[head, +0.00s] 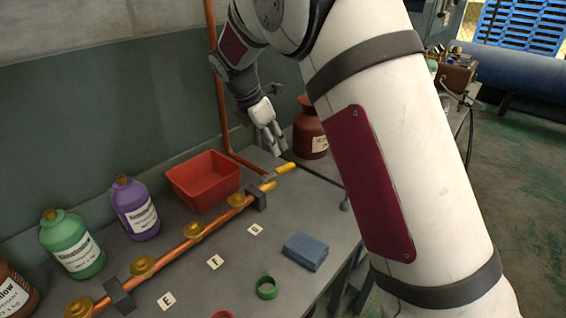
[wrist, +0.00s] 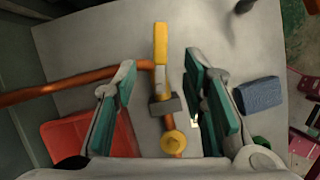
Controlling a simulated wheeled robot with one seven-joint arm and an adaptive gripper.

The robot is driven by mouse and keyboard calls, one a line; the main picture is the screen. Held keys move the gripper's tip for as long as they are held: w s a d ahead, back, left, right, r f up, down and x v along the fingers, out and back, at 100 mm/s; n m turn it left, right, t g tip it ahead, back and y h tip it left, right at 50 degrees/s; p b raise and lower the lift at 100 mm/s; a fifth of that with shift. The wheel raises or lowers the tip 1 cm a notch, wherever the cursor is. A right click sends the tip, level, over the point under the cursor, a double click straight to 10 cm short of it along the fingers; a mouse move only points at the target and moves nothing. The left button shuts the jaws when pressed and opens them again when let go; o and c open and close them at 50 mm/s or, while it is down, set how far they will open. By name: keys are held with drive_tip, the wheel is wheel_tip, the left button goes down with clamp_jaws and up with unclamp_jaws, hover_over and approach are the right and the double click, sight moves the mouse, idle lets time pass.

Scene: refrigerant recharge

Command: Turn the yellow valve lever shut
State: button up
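The yellow valve lever (head: 285,169) is at the far end of the copper pipe line (head: 215,222) on the grey table. It points roughly in line with the straight pipe run. In the wrist view the lever (wrist: 161,43) stands upright in the picture, near the middle. My gripper (head: 275,146) is above and close to the lever in the head view. In the wrist view my gripper (wrist: 160,72) is open, with one teal-padded finger on each side of the valve. Nothing is between the pads at their height, and neither finger visibly touches the lever.
A dark clamp block (wrist: 166,105) holds the pipe near the valve. A red bin (head: 204,181) stands left of it, a brown bottle (head: 311,130) behind. A blue block (head: 305,251) and green ring (head: 266,288) lie right of the pipe. Several yellow fittings sit along the pipe.

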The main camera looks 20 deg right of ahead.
sight(285, 167)
drive_tip(key=x, duration=0.9)
drive_tip(key=shift+f, duration=0.3)
clamp_jaws()
